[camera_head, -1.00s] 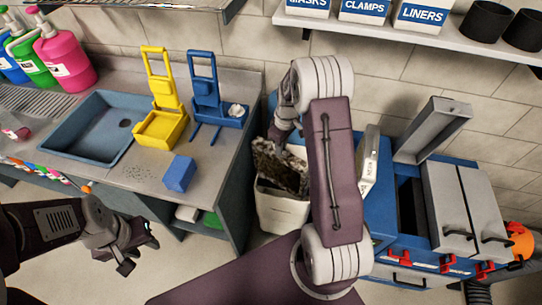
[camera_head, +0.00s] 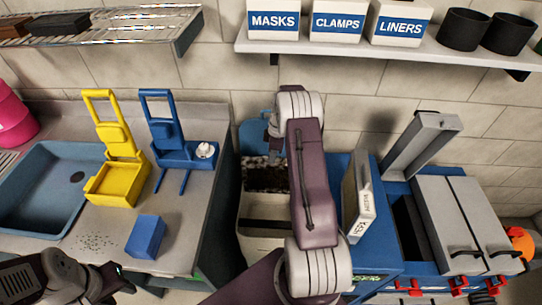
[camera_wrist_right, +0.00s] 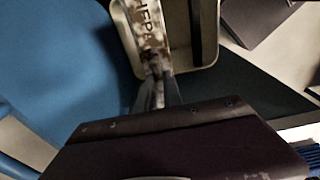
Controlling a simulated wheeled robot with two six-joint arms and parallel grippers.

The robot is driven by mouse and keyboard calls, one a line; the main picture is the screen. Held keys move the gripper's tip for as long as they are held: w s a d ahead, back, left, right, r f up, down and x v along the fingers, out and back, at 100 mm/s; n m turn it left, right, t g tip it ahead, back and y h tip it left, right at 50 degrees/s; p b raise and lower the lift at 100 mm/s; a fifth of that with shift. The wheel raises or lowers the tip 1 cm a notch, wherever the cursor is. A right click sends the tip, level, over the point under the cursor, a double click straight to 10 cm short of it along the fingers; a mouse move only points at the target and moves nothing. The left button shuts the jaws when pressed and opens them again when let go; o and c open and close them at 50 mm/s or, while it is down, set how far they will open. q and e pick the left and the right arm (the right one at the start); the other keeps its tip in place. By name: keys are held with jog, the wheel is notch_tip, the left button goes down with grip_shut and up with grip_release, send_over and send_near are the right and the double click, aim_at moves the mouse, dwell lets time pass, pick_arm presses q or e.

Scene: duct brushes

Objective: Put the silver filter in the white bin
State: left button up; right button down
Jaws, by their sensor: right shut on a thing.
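The silver filter (camera_head: 262,174) is soiled with brown and grey mottling. It is at the back of the white bin's mouth, partly behind my right arm; I cannot tell how deep it sits. In the right wrist view, its narrow lettered edge (camera_wrist_right: 147,28) points into the bin. My right gripper (camera_wrist_right: 155,88) is shut on that edge; in the head view the arm mostly hides it. The white bin (camera_head: 262,246) stands on the floor between counter and blue cart. My left gripper (camera_head: 122,280) looks open and empty, low in front of the counter.
A cleaner, pale-framed filter (camera_head: 357,198) stands upright on the blue cart (camera_head: 378,250), right of my right arm. A grey housing with an open lid (camera_head: 420,142) is further right. The counter holds a yellow stand (camera_head: 118,180), a blue stand (camera_head: 185,152) and a blue block (camera_head: 146,236).

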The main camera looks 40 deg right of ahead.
jog(key=shift+f, duration=0.4)
notch_tip(320, 180, down, 3)
jog(key=b, duration=0.3)
jog(key=shift+f, duration=0.2)
notch_tip(320, 180, down, 18)
jog(key=b, duration=1.2)
jog(key=shift+r, duration=0.2)
notch_tip(320, 180, down, 12)
jog(key=b, duration=0.8)
jog(key=shift+r+b, duration=0.25)
jog(key=shift+b, duration=0.15)
jog(key=c, duration=1.4)
grip_release()
